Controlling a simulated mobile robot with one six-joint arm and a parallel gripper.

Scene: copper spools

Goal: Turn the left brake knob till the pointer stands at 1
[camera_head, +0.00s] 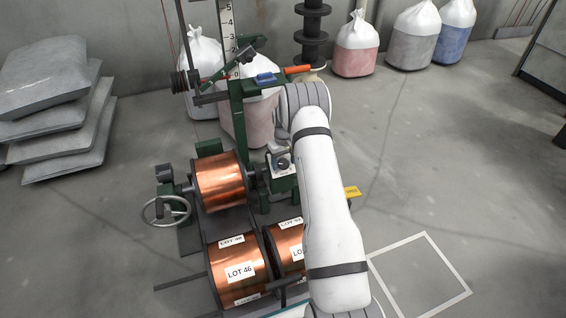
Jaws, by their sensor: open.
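A white upright scale (229,38) with black numbers stands on the machine at top left; 5, 4, 3 and a 0 near its foot can be made out. My gripper is hidden.
Copper spools labelled LOT 46 (239,271) lie at the front. A handwheel (165,211) is at left. An orange handle (298,69) and blue block (265,78) are at the top. Grey sacks (55,95) are stacked left.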

